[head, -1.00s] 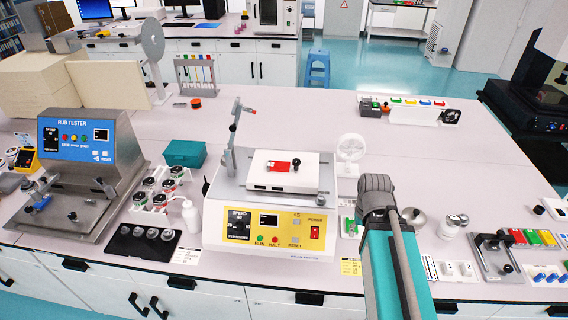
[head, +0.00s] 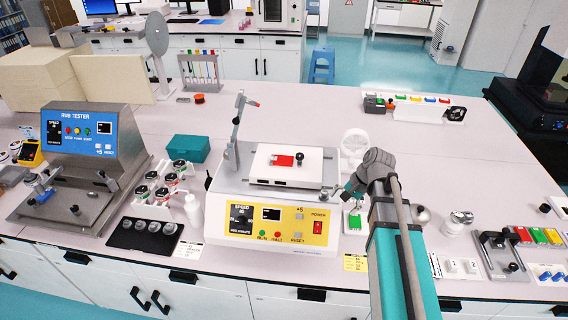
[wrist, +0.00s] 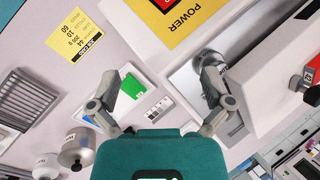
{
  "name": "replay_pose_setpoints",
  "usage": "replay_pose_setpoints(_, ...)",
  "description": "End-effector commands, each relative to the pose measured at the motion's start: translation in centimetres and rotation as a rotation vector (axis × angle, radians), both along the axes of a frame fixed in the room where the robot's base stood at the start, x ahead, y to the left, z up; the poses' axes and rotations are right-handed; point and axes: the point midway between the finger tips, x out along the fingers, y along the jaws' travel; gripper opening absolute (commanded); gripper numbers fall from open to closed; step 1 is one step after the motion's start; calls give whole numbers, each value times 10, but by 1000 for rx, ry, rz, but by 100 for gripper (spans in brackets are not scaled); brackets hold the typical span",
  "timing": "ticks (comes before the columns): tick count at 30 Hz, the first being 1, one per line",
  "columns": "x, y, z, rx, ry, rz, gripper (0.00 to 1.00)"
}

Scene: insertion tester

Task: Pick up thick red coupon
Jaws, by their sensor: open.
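A red coupon (head: 283,160) lies flat on the white top block of the yellow-fronted tester (head: 240,222), with a small black knob beside it. Another red piece (head: 519,234) sits in the colour row at the far right; I cannot tell by thickness which is the thick one. My gripper (head: 347,193) is at the tester's right side, low over the table. In the wrist view my gripper (wrist: 162,72) is open and empty, its fingers apart. A green square on a white card (wrist: 133,86) shows near its left finger. No red coupon shows between the fingers.
The tester's wall stands close on my gripper's right in the wrist view. A yellow label card (head: 355,263) lies at the front edge. A back rack (head: 430,110) holds coloured pieces. The table's middle back is clear.

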Motion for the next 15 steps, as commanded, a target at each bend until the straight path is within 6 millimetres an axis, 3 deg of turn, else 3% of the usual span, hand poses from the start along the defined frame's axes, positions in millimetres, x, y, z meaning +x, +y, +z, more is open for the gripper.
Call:
replay_pose_setpoints(1, 21, 5, 0, 58, 34, -71, 100)
replay_pose_setpoints(9, 92, 26, 24, 370, 284, -433, 100)
replay_pose_setpoints(15, 137, 31, 47, 563, 505, -624, 100)
